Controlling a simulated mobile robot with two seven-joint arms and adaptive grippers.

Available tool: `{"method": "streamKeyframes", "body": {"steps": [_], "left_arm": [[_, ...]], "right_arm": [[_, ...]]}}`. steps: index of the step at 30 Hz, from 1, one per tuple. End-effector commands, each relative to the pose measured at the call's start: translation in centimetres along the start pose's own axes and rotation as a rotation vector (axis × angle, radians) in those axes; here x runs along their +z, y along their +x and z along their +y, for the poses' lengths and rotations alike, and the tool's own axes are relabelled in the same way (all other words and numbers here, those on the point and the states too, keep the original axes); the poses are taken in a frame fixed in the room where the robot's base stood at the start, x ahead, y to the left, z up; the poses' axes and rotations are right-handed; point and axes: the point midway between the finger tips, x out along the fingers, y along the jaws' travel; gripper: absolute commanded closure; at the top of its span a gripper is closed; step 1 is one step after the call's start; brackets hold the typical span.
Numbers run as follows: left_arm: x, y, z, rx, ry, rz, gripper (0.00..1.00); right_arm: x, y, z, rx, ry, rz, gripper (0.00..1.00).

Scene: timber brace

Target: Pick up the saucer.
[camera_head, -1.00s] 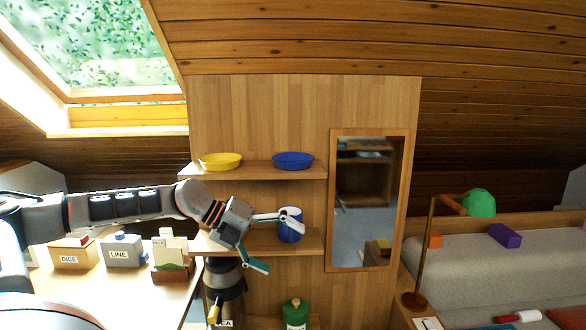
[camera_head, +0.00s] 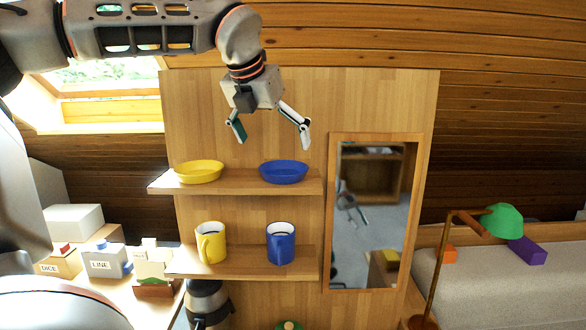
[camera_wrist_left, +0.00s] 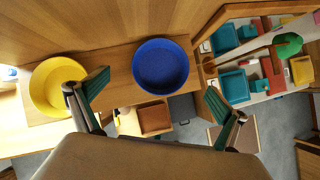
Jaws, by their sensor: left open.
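A blue saucer (camera_head: 283,172) lies on the right part of the upper shelf, and a yellow saucer (camera_head: 199,172) lies on its left part. My left gripper (camera_head: 270,138) is open and empty, pointing down above the upper shelf, over the gap and the blue saucer. In the left wrist view, the blue saucer (camera_wrist_left: 160,66) shows between and beyond the open fingers (camera_wrist_left: 158,90). The yellow saucer (camera_wrist_left: 57,86) is at the left there, partly covered by one finger. My right gripper is not in view.
A yellow mug (camera_head: 211,243) and a blue mug (camera_head: 281,243) stand on the lower shelf (camera_head: 245,264). The upper shelf (camera_head: 240,185) has bare wood between the saucers. A framed mirror (camera_head: 372,215) is to the right. Labelled boxes (camera_head: 108,262) stand at lower left.

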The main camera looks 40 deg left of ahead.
Motion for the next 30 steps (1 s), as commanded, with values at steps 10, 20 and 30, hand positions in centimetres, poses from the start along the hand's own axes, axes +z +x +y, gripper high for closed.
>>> {"method": "streamKeyframes", "body": {"steps": [10, 20, 30], "left_arm": [[-0.1, 2.4, 0.0, 0.003, 0.002, 0.002, 0.0], [-0.6, 6.5, -0.3, 0.002, 0.001, 0.003, 0.0], [-0.6, 7.8, -0.3, 0.002, 0.001, -0.001, 0.0]], "right_arm": [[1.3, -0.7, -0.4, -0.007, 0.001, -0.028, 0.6], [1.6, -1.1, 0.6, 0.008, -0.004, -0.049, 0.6], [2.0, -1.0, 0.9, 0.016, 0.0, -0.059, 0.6]]}}
